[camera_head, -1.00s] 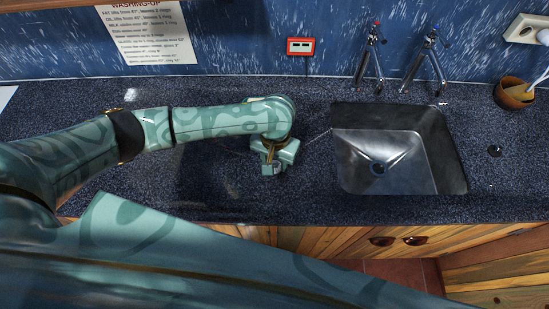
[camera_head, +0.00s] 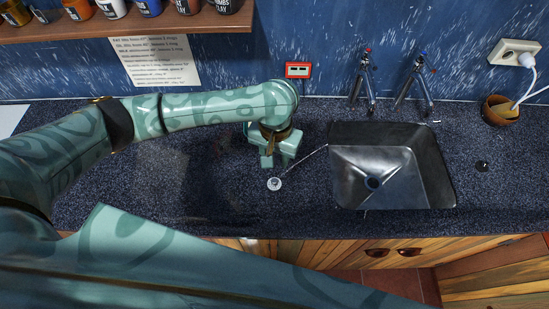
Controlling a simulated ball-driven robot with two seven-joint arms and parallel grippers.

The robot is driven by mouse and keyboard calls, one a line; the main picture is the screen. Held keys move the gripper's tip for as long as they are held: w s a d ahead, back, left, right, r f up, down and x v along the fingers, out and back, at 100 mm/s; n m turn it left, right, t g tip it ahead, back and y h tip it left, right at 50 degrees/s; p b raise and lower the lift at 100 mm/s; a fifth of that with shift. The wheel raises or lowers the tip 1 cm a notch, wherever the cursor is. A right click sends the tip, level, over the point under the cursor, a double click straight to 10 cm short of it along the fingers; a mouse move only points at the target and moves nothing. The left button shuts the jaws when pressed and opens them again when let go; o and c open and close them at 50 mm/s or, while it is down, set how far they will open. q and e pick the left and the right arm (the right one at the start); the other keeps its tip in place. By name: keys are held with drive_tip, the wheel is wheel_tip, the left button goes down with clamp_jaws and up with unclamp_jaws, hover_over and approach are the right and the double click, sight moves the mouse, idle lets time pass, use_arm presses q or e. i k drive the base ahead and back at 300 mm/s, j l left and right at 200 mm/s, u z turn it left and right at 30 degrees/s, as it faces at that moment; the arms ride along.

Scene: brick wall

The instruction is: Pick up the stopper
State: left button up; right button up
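The stopper (camera_head: 275,184) is a small, round, pale metallic disc on the dark speckled counter, left of the sink. A thin chain (camera_head: 312,156) runs from it up to the sink's left edge. My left gripper (camera_head: 273,163) points down just behind and above the stopper, close to it in the picture. I cannot tell whether it touches the stopper, and the gap between its fingers is not clear. My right gripper is not in view.
The steel sink (camera_head: 390,172) lies to the right, with two taps (camera_head: 392,92) behind it. A small black round thing (camera_head: 482,166) and a brown pot (camera_head: 500,110) are further right. A shelf with jars (camera_head: 130,26) hangs at the upper left.

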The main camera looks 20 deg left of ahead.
sight(482, 166)
drive_tip(key=z, duration=1.3)
